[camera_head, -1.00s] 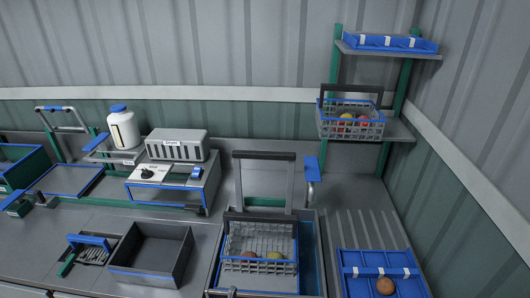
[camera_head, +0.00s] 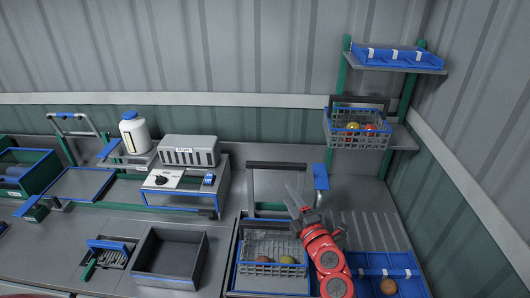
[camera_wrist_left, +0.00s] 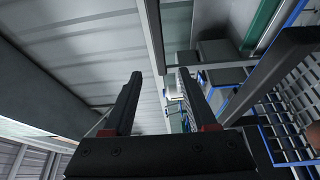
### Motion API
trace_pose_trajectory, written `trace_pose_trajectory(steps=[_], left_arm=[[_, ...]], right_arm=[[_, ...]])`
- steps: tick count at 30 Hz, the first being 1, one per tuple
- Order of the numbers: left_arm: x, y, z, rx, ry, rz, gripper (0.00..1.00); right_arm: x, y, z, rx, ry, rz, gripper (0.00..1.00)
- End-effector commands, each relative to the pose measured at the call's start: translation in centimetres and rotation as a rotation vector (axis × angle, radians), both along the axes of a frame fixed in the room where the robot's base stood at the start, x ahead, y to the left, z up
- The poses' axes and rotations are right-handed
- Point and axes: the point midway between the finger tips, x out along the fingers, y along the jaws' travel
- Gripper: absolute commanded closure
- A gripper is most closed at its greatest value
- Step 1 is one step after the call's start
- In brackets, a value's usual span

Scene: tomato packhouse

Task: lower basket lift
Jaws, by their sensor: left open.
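The basket lift has a dark upright frame (camera_head: 284,166) behind a grey wire basket (camera_head: 262,268) with a blue rim, standing in a tank at the front. The basket holds a few round fruits (camera_head: 287,260). A blue-topped lever (camera_head: 320,177) stands on a grey post at the lift's right. My left gripper (camera_head: 297,198) is open and empty, between the frame and the lever in the picture; I cannot tell whether it touches either. In the left wrist view, its two dark fingers (camera_wrist_left: 160,108) are apart, with basket mesh at right. My right gripper is not in view.
An empty grey bin (camera_head: 170,278) stands left of the lift. A blue tray (camera_head: 400,262) with one fruit lies at right. A second basket (camera_head: 357,137) with fruit sits on the wall shelf. A grey box (camera_head: 189,150) and a white bottle (camera_head: 134,132) stand at the back.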

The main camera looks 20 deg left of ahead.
Motion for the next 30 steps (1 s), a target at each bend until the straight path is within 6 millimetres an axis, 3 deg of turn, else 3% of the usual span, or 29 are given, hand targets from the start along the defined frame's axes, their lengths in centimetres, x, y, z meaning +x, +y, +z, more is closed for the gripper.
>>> trace_pose_trajectory(steps=[4, 8, 21, 30], left_arm=[[1.4, -0.7, 0.8, -0.034, -0.009, -0.039, 0.43], [2.9, 1.0, 1.0, -0.029, -0.009, -0.031, 0.43], [11.0, 7.2, 1.1, -0.024, -0.009, -0.033, 0.43], [13.8, 9.4, 0.5, -0.028, -0.005, -0.034, 0.43]], right_arm=[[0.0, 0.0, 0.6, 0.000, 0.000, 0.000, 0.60], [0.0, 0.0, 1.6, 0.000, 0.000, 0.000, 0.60], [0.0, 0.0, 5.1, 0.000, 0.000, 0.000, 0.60], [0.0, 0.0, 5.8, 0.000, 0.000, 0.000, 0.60]])
